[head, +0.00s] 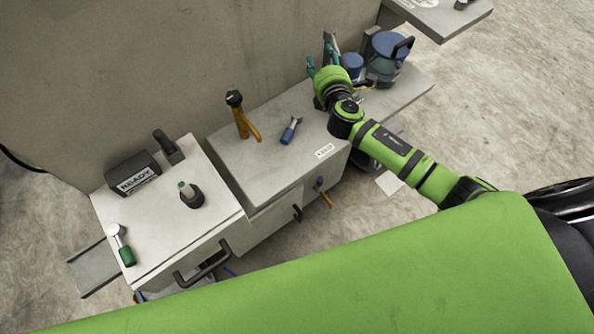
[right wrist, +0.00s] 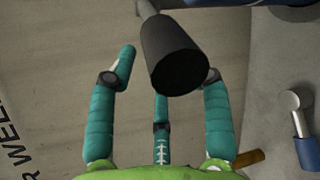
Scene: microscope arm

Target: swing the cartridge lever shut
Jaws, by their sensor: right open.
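In the right wrist view a black cylindrical handle (right wrist: 175,55) on a pale rod stands between the fingers of my right gripper (right wrist: 165,75); I take it for the cartridge lever. The teal fingers are spread and not closed on it. The handle hides the tip of the middle finger; whether any finger touches it I cannot tell. In the head view my right gripper (head: 320,61) is at the back of the grey cabinet, near the wall, beside blue-topped equipment (head: 390,45). The arm hides much of that spot. My left gripper is not in view.
A blue-handled tool (head: 290,131) and an upright orange-and-black tool (head: 240,115) are on the cabinet top (head: 255,175). A white-topped cabinet (head: 165,225) at left holds a READY box (head: 133,173) and a green-handled tool (head: 122,245). The cabinet top's front middle is bare.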

